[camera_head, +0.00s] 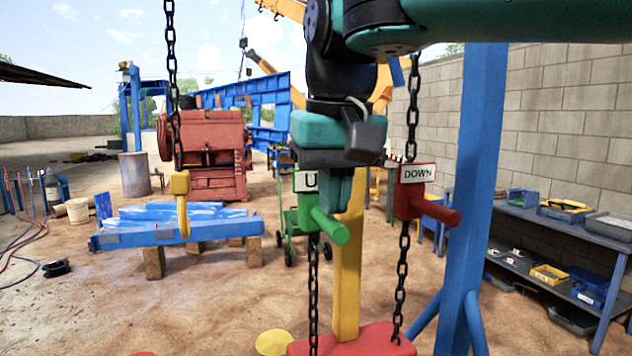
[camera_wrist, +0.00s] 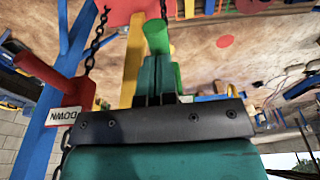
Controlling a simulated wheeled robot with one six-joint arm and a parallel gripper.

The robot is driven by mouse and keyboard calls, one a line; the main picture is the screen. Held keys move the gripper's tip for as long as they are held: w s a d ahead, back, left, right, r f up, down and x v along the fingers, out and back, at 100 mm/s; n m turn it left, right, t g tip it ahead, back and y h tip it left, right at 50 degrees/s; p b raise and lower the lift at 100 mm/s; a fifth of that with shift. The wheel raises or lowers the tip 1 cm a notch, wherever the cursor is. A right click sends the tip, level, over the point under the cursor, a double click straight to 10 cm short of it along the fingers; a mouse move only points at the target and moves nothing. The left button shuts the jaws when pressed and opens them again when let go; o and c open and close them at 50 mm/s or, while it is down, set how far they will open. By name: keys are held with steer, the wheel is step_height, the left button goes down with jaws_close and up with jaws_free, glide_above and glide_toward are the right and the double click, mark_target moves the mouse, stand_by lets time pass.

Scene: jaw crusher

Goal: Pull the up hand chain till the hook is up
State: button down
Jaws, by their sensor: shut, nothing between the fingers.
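The green up handle (camera_head: 330,226) hangs on the up hand chain (camera_head: 313,290), with a white sign of which only "U" shows. My gripper (camera_head: 336,205) is in front of the sign, fingers pointing down, shut and empty. In the wrist view the green handle (camera_wrist: 157,37) lies just past the fingertips (camera_wrist: 155,60); I cannot tell whether they touch. The yellow hook (camera_head: 182,205) hangs on its chain (camera_head: 172,85) at the left, low, in front of or over the blue beam (camera_head: 180,234). My gripper hides the upper part of the up chain.
The red DOWN handle (camera_head: 436,212) hangs close to the right on its own chain (camera_head: 402,275). A blue post (camera_head: 470,180) stands right of it, and a yellow post (camera_head: 347,270) rises behind the chains from a red base (camera_head: 370,343). Shelves (camera_head: 540,225) line the right wall.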

step_height(320, 180, down, 20)
steer(key=b, duration=1.8)
steer(key=s, duration=0.1)
steer(key=s+d, duration=0.1)
steer(key=s, duration=0.2)
steer(key=shift+s+d+r, duration=0.2)
steer(key=shift+s+r, duration=0.2)
stand_by(0.4)
steer(key=s+d+r+p, duration=0.1)
steer(key=s+r+p, duration=0.3)
steer(key=r, duration=0.1)
steer(key=shift+w+d, duration=0.1)
stand_by(2.3)
